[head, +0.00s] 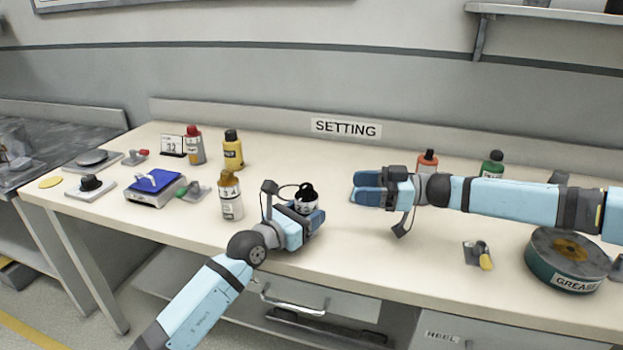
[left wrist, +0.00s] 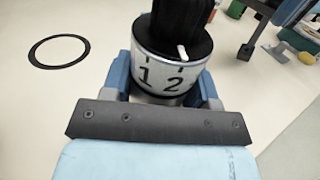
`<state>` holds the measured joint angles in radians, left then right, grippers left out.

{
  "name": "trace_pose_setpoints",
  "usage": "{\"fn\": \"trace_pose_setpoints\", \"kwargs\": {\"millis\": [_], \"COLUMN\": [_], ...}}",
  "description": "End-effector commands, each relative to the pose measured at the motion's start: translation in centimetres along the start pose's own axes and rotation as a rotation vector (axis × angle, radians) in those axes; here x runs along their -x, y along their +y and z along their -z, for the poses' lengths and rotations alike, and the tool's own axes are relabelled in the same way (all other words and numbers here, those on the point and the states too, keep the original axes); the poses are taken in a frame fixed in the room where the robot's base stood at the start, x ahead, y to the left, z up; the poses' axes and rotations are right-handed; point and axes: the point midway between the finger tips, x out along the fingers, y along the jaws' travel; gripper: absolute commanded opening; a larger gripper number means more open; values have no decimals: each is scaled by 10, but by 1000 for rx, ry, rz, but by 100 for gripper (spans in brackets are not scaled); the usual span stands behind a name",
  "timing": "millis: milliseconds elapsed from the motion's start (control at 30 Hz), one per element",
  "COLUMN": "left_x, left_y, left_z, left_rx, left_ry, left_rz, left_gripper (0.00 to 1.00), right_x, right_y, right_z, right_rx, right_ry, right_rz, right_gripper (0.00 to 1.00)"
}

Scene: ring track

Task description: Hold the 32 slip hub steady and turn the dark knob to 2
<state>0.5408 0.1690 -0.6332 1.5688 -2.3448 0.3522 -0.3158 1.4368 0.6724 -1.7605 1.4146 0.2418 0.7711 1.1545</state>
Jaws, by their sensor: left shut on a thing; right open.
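The slip hub (head: 306,207) is a pale drum with a dark knob (head: 308,191) on top, on the bench's front half. In the left wrist view the hub (left wrist: 165,77) shows the figures 1 and 2, and the dark knob (left wrist: 180,27) has a white pointer close to the mark above 2. My left gripper (head: 305,217) is shut around the hub, which looks upright. My right gripper (head: 368,188) is open and empty, to the right of the hub and apart from the knob. The hub's far side is hidden.
A thin black ring (left wrist: 59,51) lies beside the hub. A labelled bottle (head: 231,196) stands left of it, with a blue scale (head: 155,188) and a 32 card (head: 172,145) farther left. Orange-capped (head: 428,160) and green (head: 493,166) bottles stand near my right arm. A grease tin (head: 567,262) is at right.

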Motion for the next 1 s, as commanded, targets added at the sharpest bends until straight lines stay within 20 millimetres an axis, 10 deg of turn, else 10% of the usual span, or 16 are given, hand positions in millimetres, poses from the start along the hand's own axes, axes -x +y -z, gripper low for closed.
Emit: {"fn": "trace_pose_setpoints", "kwargs": {"millis": [600, 633, 733, 1000], "left_x": [0, 0, 0, 0], "left_y": [0, 0, 0, 0], "left_z": [1, 1, 1, 0], "left_rx": [0, 0, 0, 0], "left_ry": [2, 2, 1, 0], "left_rz": [-1, -1, 0, 0], "left_gripper": [25, 59, 82, 84], "right_x": [0, 0, 0, 0], "right_y": [0, 0, 0, 0], "right_z": [0, 0, 0, 0], "right_rx": [0, 0, 0, 0], "right_ry": [0, 0, 0, 0], "right_rz": [0, 0, 0, 0], "right_gripper": [57, 57, 57, 57]}}
